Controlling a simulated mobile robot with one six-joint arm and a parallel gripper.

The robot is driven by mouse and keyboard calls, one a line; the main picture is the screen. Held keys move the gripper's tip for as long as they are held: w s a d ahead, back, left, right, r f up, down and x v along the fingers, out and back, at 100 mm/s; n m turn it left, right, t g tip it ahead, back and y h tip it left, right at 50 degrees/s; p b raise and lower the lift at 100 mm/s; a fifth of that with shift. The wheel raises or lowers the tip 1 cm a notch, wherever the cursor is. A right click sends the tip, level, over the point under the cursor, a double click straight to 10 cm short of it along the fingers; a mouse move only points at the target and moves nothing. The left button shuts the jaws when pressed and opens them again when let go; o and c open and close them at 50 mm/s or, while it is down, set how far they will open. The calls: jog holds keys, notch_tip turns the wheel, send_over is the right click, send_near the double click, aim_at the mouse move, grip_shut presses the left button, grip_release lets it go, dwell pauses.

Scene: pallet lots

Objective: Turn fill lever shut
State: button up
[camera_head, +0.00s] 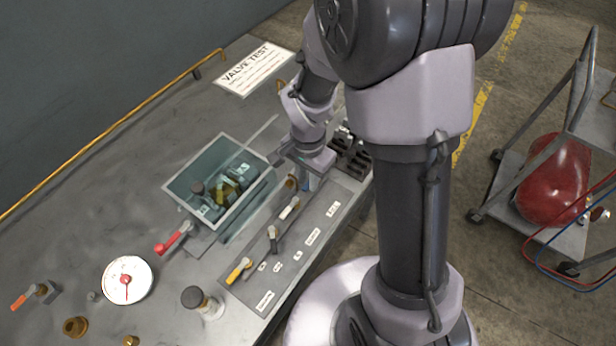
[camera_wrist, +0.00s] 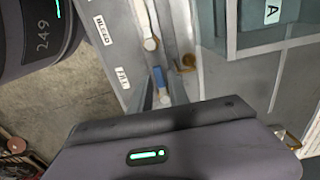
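The fill lever (camera_head: 306,184) is blue and stands at the far end of the lever panel (camera_head: 300,245). In the wrist view it shows as a blue handle (camera_wrist: 160,79) beside a small label that seems to read FILL (camera_wrist: 122,77). My gripper (camera_head: 305,164) is low over that end of the panel, close to the blue lever and partly hiding it. In the wrist view my gripper's dark body fills the bottom.
A white lever (camera_head: 289,208), a black lever (camera_head: 272,238) and a yellow lever (camera_head: 238,270) stand along the panel. A glass tank (camera_head: 190,179), a red lever (camera_head: 173,239) and a gauge (camera_head: 127,281) are left of it. A cart (camera_head: 545,195) stands at right.

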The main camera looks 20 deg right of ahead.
notch_tip(320, 180, up, 17)
jog(key=p, duration=0.6)
jog(key=shift+r, duration=0.2)
